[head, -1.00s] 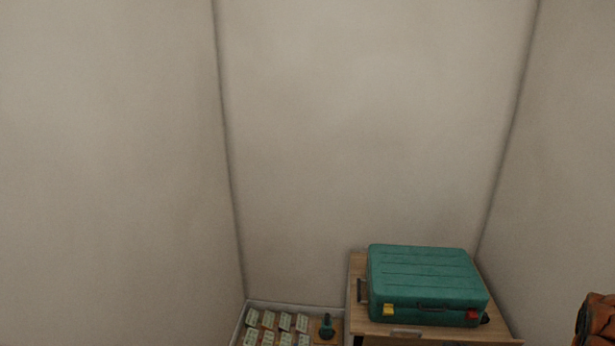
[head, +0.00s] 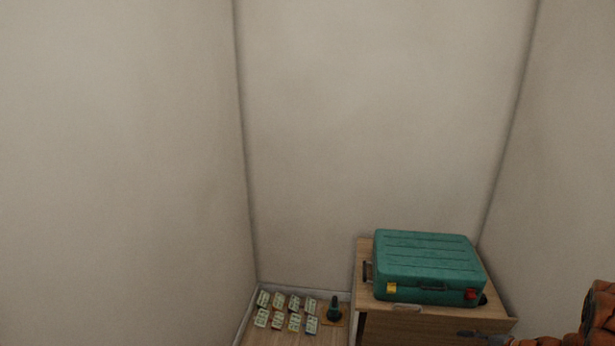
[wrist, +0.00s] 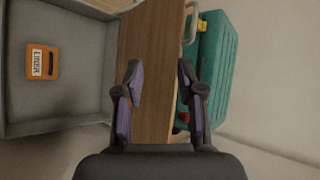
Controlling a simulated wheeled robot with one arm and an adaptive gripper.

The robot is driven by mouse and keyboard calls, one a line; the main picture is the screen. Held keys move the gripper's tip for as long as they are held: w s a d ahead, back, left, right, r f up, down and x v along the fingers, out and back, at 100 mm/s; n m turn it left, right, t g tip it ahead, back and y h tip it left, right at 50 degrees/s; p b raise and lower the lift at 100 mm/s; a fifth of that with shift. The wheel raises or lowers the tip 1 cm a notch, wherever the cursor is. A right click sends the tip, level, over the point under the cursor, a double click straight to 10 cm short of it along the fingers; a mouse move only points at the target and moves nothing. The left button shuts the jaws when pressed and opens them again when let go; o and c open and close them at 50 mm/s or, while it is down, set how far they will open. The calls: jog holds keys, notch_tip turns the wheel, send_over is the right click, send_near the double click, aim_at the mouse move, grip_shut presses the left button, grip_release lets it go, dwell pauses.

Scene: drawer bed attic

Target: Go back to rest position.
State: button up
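My gripper (wrist: 159,85) is open and empty in the wrist view, its two dark fingers with purplish pads spread apart. In the head view, part of my orange arm enters at the lower right, with a dark end (head: 484,336) near the front of the wooden cabinet (head: 385,322). The fingers cannot be made out there.
The teal case (head: 428,268) lies on the cabinet in the corner. Left of it, a low wooden surface (head: 290,338) holds several small pale cards or boxes (head: 286,309) and a dark green object (head: 335,308). An orange labelled block (wrist: 42,62) lies in the grey tray. Plain walls enclose the corner.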

jog(key=w+d+r+n+h, duration=0.45)
jog(key=d+r+h, duration=0.35)
jog(key=r, duration=0.5)
jog(key=s+a+r+g+h+p, duration=0.1)
jog(key=s+r+h, duration=0.15)
jog(key=r, duration=0.35)
jog(key=s+a+r+g+h, duration=0.2)
jog(key=s+r, duration=0.2)
jog(key=r, duration=0.1)
jog(key=s+a+r+n+g+y, duration=0.1)
jog(key=s+a+n+g+y, duration=0.1)
jog(key=s+a, duration=0.8)
jog(key=s+a+r+n+g+y, duration=0.2)
jog(key=s+a+n, duration=0.3)
jog(key=s+a, duration=0.6)
jog(key=s+a+r+n+g+y+p, duration=0.1)
jog(key=s+a+n+g+y, duration=0.1)
jog(key=s+a, duration=0.8)
jog(key=s+n+g, duration=0.1)
jog(key=s, duration=0.1)
jog(key=shift+s+a+r+g, duration=0.2)
jog(key=shift+s+g, duration=0.1)
jog(key=shift+s, duration=0.1)
